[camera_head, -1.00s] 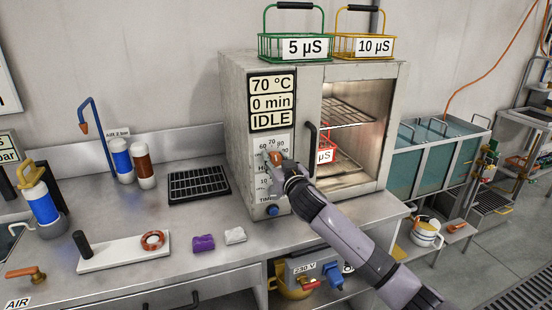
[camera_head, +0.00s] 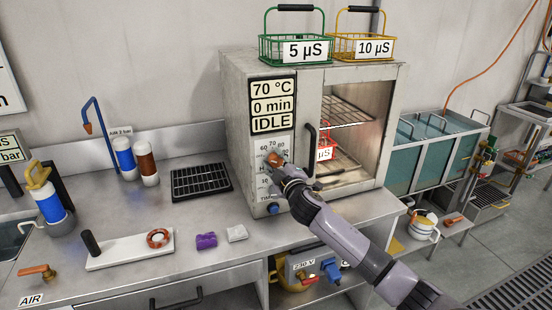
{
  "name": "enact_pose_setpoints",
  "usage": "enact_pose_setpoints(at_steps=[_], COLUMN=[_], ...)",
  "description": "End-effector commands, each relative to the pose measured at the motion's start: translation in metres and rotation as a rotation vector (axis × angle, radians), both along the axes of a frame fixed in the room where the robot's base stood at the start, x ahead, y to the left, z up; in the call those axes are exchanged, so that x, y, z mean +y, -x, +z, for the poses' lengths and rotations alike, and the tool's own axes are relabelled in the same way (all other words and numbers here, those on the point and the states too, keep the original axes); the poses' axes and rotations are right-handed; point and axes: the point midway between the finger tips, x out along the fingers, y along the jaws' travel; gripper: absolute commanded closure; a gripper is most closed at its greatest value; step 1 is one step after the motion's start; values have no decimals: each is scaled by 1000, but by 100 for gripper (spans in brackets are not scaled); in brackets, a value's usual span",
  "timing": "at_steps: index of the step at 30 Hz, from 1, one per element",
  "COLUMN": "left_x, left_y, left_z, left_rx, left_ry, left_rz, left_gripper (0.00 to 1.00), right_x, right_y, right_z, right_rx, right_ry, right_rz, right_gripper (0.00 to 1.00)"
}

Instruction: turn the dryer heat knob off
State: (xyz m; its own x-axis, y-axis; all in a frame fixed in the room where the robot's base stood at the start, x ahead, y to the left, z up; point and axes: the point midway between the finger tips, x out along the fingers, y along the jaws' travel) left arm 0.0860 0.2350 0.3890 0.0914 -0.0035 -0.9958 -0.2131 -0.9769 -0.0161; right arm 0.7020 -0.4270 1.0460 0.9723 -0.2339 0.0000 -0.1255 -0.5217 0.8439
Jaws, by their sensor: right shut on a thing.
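The dryer (camera_head: 237,135) is a grey cabinet on the bench, with a glass-fronted chamber at its right. Its display (camera_head: 272,104) reads 70 °C, 0 min and IDLE. The orange-red heat knob (camera_head: 274,158) sits on the scale panel below the display. My right gripper (camera_head: 275,163) is at the panel, shut on the heat knob; its fingers hide part of the knob and scale, so I cannot read the setting. A blue timer knob (camera_head: 273,209) is just below. My left gripper is not in view.
A green basket (camera_head: 296,47) and a yellow basket (camera_head: 361,46) stand on the dryer. A black vertical handle (camera_head: 310,148) is close to the right of my gripper. A black rack (camera_head: 201,182) lies on the bench at left.

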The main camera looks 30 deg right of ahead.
Motion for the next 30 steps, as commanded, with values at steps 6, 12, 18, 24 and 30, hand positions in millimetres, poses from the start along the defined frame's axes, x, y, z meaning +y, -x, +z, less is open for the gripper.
enact_pose_setpoints(at_steps=[6,12,18,24,30], left_x=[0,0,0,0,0], left_y=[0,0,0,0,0], left_z=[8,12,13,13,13], left_rx=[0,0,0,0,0], left_ry=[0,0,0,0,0], left_rz=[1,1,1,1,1], left_gripper=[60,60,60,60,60], right_x=[0,0,1,1,1], right_y=[0,0,0,0,0], right_z=[0,-1,-2,-2,-2], right_rx=[39,62,73,77,77], right_ry=[154,249,297,314,315], right_rz=[0,1,1,1,1], right_gripper=[94,94,94,94,94])
